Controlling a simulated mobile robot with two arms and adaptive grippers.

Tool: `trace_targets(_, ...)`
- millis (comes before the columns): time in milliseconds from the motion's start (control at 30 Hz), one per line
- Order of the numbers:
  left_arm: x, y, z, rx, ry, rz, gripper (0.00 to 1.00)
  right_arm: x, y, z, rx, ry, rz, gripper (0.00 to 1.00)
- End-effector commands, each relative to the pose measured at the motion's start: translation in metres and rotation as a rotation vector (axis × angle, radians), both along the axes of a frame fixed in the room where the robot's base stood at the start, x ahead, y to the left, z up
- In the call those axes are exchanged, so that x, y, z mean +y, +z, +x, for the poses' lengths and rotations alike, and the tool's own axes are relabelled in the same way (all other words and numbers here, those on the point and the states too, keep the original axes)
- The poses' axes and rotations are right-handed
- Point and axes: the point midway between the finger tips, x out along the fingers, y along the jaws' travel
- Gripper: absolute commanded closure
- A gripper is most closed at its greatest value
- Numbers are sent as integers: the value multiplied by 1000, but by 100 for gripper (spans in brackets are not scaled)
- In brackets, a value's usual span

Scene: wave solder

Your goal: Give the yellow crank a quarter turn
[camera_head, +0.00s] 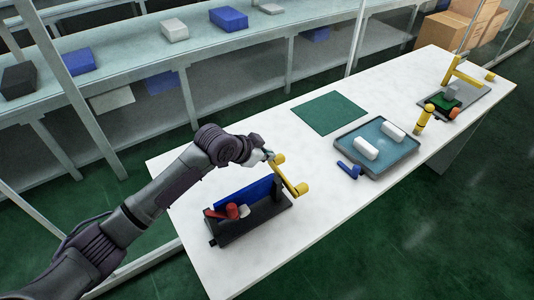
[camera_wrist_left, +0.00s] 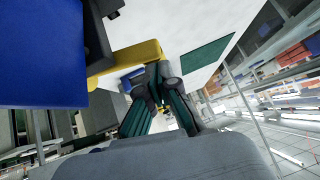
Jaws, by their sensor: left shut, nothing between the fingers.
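The yellow crank (camera_head: 289,175) is at the right end of a dark fixture (camera_head: 250,222) on the near part of the white table. Its bar slopes down to the right to a short knob. My left gripper (camera_head: 268,155) is shut and empty at the upper end of the crank. Whether it touches the crank I cannot tell. In the left wrist view the yellow crank (camera_wrist_left: 125,60) is just left of and above the shut fingers (camera_wrist_left: 160,88), partly cut by the dark fixture part. My right gripper is in neither view.
The fixture carries a blue panel (camera_head: 254,192) and a red handle (camera_head: 232,211). Right of it are a green mat (camera_head: 331,112), a grey tray (camera_head: 400,155) with white blocks, a blue tool (camera_head: 350,169), a yellow cylinder (camera_head: 424,118) and another fixture (camera_head: 478,100) with yellow parts.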

Motion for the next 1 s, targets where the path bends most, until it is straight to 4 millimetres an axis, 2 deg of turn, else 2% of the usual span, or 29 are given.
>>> trace_targets(433, 0, -6, 1, 2, 1, -3, 100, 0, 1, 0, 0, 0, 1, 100)
trace_targets(700, 4, -24, 7, 87, 1, -62, 100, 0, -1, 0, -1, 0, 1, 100)
trace_targets(1000, 7, -31, 6, 90, 1, -53, 100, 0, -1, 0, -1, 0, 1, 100)
